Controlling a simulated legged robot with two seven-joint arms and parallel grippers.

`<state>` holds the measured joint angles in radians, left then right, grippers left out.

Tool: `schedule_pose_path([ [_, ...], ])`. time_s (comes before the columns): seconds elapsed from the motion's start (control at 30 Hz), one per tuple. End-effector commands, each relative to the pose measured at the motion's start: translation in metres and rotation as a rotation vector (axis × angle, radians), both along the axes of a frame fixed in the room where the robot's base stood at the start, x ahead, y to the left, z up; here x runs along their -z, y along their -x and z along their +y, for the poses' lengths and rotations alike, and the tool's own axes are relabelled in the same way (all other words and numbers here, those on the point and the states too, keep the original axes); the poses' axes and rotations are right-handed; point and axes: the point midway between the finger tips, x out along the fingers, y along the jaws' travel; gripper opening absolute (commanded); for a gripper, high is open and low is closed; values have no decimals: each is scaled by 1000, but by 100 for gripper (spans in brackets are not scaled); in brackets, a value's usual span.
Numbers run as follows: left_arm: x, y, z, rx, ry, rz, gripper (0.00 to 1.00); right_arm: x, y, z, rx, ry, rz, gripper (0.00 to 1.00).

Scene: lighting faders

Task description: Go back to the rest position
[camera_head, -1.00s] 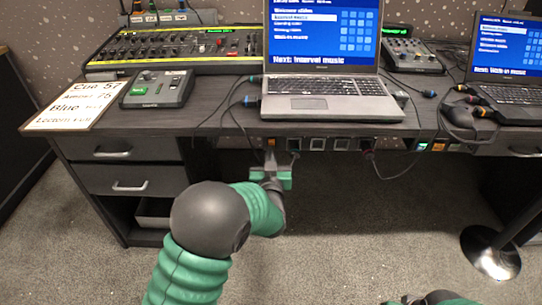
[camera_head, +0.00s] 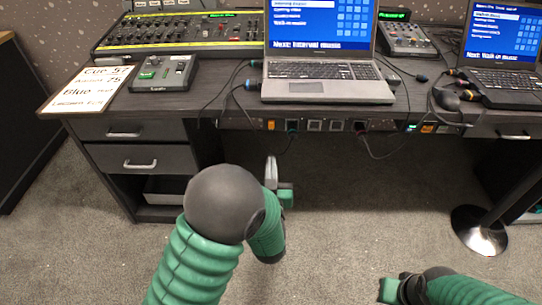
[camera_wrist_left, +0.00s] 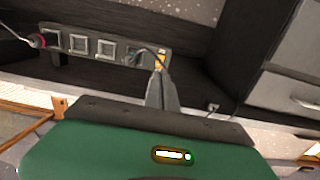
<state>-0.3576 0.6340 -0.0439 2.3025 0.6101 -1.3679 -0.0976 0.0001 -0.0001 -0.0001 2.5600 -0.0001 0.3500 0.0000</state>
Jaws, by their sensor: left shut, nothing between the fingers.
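My left gripper (camera_head: 271,168) is below the desk's front edge, in front of the dark knee space. Its fingers are shut with nothing between them. In the left wrist view the shut fingertips (camera_wrist_left: 161,80) point toward the socket strip, overlapping the picture near an orange socket (camera_wrist_left: 160,60). In the head view the socket strip (camera_head: 325,125) lies above the gripper, apart from it. My right gripper (camera_head: 392,290) shows at the bottom right, low over the carpet; its fingers are too unclear to read.
The desk (camera_head: 215,100) holds a lighting console (camera_head: 180,35), a small fader box (camera_head: 163,74), a cue card (camera_head: 92,88) and two laptops (camera_head: 320,90) (camera_head: 505,85). Drawers (camera_head: 130,158) stand left. Cables hang at the front edge. A round stand base (camera_head: 480,230) is at right.

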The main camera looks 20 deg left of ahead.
Motion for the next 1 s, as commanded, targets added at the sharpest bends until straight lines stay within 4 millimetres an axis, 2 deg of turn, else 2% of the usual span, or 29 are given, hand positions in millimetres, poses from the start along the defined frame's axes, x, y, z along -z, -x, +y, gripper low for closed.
schedule_pose_path([
  [0.47, 2, 0, 1, 8, 12, 23, 0, 0, 0, 0, 0, 0, 0, 0],
  [0.57, 12, 2, 1, 46, 67, 140, 0, -3, 0, 0, 0, 0, 0, 0],
  [0.63, 26, 11, 0, 95, 120, 287, 0, -5, 0, 0, 0, 0, 0, 0],
  [0.77, 53, 57, -3, 185, 190, 606, 0, -9, 0, 0, 0, 0, 0, 0],
  [0.9, 71, 123, 3, 235, 207, 900, 0, -12, 0, 0, 0, 0, 0, 0],
  [1.0, 76, 172, 13, 243, 202, 1081, 0, -14, 0, 0, 0, 0, 0, 0],
])
